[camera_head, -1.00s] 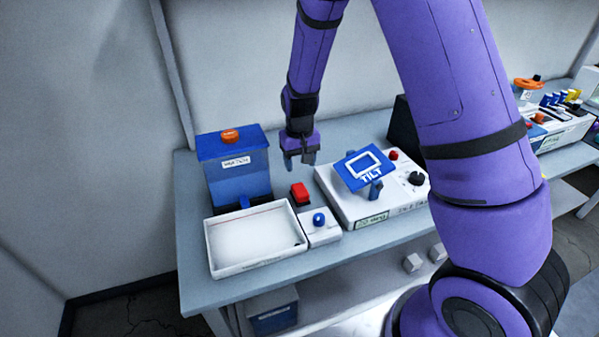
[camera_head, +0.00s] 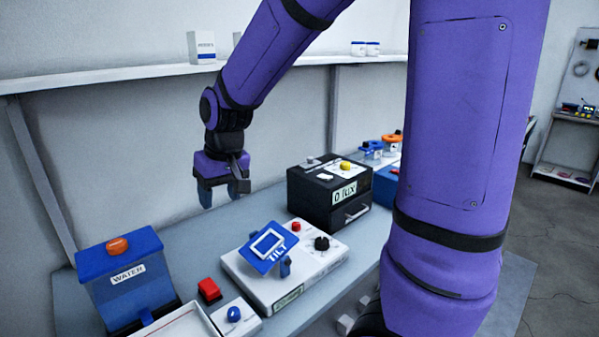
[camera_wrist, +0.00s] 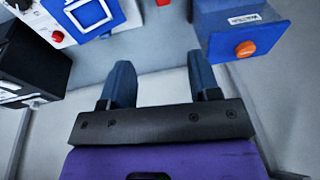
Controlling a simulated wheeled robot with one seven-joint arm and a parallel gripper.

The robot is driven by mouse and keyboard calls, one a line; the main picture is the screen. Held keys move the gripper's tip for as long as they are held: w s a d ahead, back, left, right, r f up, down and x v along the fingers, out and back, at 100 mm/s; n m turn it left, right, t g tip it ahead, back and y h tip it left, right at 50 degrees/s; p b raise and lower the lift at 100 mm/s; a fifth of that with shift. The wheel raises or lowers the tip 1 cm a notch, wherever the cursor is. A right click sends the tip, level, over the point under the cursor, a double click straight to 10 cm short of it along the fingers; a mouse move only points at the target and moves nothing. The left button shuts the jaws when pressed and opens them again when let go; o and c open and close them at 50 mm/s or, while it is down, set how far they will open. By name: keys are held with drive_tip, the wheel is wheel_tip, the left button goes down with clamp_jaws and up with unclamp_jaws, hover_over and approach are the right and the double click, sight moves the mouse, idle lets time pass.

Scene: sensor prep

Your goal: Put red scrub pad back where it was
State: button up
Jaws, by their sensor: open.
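A small red block, which looks like the red scrub pad (camera_head: 209,290), lies on the grey bench. It is between the blue water tank and the white tilt device, just behind a small white block with a blue knob (camera_head: 233,314). A bit of it shows at the top edge of the wrist view (camera_wrist: 163,3). My gripper (camera_head: 220,194) is open and empty, raised above the back of the bench, apart from the pad. In the wrist view its two fingers (camera_wrist: 160,72) have nothing between them.
The water tank (camera_head: 125,285) with an orange knob stands at left, a white tray (camera_head: 178,325) in front of it. The tilt device (camera_head: 310,275) and its blue tilted plate are right of the pad. A black box (camera_head: 312,207) stands behind. A shelf (camera_head: 110,79) runs along the wall.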

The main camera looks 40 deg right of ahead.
drive_tip(key=s+d+r+t, duration=0.1)
drive_tip(key=s+r, duration=0.2)
drive_tip(key=s, duration=0.3)
drive_tip(key=s+d+r+t, duration=0.1)
drive_tip(key=s+r, duration=0.3)
drive_tip(key=s, duration=0.3)
drive_tip(key=s+d+r+t+h, duration=0.1)
drive_tip(key=s+r, duration=0.2)
drive_tip(key=s, duration=0.4)
drive_tip(key=shift+d+r, duration=0.15)
drive_tip(key=shift+d, duration=0.15)
